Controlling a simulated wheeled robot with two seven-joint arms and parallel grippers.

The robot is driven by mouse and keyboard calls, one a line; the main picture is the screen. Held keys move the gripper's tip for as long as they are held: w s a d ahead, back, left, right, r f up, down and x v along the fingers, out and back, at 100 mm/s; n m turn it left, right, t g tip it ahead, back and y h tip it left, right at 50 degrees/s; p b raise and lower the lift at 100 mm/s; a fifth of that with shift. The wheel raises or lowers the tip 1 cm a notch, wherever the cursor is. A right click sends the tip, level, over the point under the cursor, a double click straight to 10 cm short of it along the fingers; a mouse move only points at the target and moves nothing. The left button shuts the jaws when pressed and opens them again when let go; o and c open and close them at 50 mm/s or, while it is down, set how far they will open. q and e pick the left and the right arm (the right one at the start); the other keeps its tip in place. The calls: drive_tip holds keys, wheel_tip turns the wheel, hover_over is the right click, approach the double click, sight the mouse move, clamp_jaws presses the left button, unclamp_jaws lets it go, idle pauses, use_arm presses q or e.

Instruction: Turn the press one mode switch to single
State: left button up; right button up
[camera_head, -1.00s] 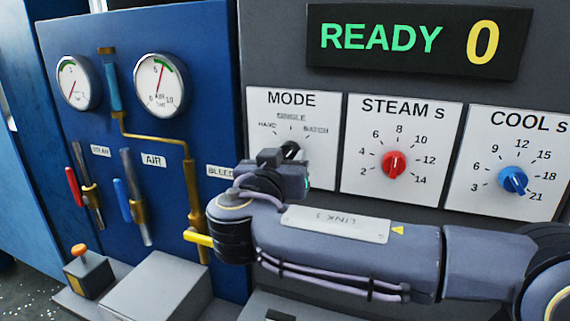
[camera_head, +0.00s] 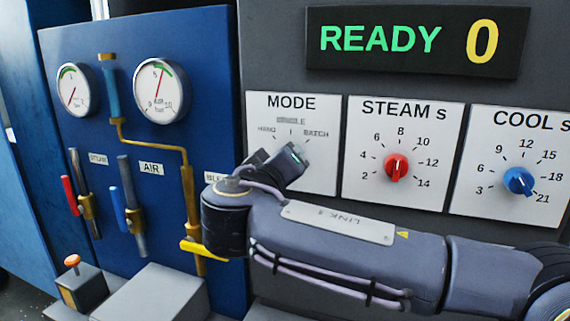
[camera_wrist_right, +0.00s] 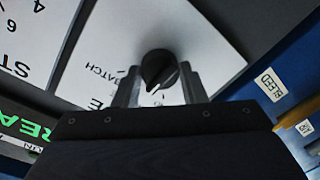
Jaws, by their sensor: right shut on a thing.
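The white MODE panel (camera_head: 318,175) carries the labels HAND, SINGLE and BATCH in an arc. In the head view my right gripper (camera_head: 290,160) is tilted over the panel's switch and hides it. In the right wrist view the black mode switch knob (camera_wrist_right: 158,66) sits between the two fingers of my right gripper (camera_wrist_right: 160,84), which is shut on it. The knob's white mark points down in that picture; my gripper hides the labels there, so I cannot tell the setting. My left gripper is in neither view.
The display (camera_head: 418,40) above reads READY 0. A red STEAM knob (camera_head: 396,168) and a blue COOL knob (camera_head: 518,180) are to the right. On the blue panel are two gauges, red and blue valve handles, and a yellow lever (camera_head: 203,248) close to my right arm.

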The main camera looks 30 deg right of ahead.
idle(0.5)
drive_tip(key=o, duration=1)
drive_tip(key=shift+a, duration=0.1)
drive_tip(key=b+v, duration=0.1)
drive_tip(key=v, duration=0.6)
drive_tip(key=shift+s+a+b, duration=0.25)
drive_tip(key=shift+s+b, duration=0.05)
drive_tip(key=shift+b, duration=0.1)
